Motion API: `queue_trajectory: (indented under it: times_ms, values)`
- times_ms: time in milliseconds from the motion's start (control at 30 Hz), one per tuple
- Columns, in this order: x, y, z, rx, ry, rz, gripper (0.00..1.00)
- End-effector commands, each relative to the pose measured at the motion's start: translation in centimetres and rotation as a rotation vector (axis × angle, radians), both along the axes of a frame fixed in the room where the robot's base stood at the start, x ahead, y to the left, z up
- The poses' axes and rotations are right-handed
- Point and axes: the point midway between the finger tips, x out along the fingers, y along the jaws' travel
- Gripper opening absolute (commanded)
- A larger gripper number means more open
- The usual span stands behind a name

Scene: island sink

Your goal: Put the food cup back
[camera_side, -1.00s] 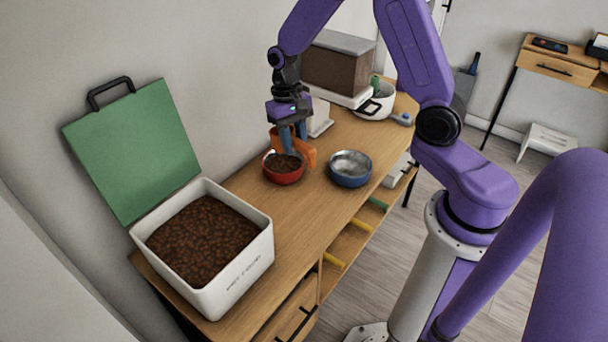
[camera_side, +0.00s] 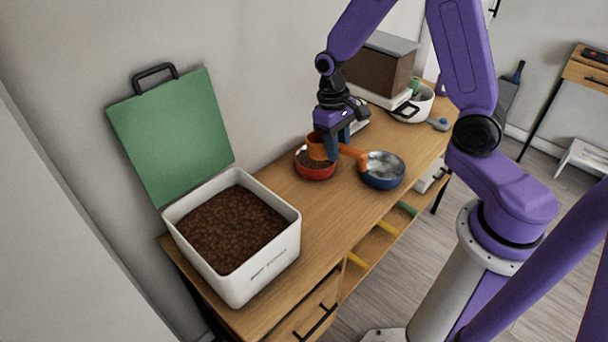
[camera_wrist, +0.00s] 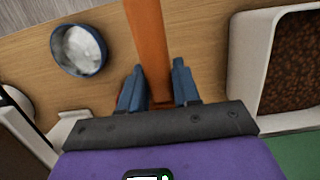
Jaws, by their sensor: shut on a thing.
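My gripper (camera_side: 338,152) is shut on the handle of the orange food cup (camera_side: 317,148), above the red bowl. The cup's handle points right, toward the blue bowl; its inside cannot be seen. In the wrist view, my blue fingers (camera_wrist: 155,88) pinch the orange handle (camera_wrist: 149,40). The red bowl (camera_side: 316,174) stands on the wooden counter and holds brown food. The open white pet food bin (camera_side: 275,270) stands at the near left end, full of brown kibble; its rim also shows in the wrist view (camera_wrist: 240,75).
A blue bowl (camera_side: 383,183) with something clear and shiny sits right of the red bowl. A green lid (camera_side: 175,135) with a black handle stands upright behind the bin. A white pot (camera_side: 415,103) and a brown container (camera_side: 378,68) stand farther back. Bare counter (camera_side: 315,215) lies between bin and bowls.

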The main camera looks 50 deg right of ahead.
Motion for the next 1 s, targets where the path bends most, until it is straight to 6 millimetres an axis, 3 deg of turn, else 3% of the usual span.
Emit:
queue_trajectory:
  times_ms: [300,567,1000]
  values:
    - [-0.4,2.4,-3.7,-0.006,-0.123,0.003,0.05]
    - [0.0,3.4,-5.0,0.003,-0.180,0.002,0.05]
    - [7.5,4.1,-8.5,0.004,-0.182,0.001,0.05]
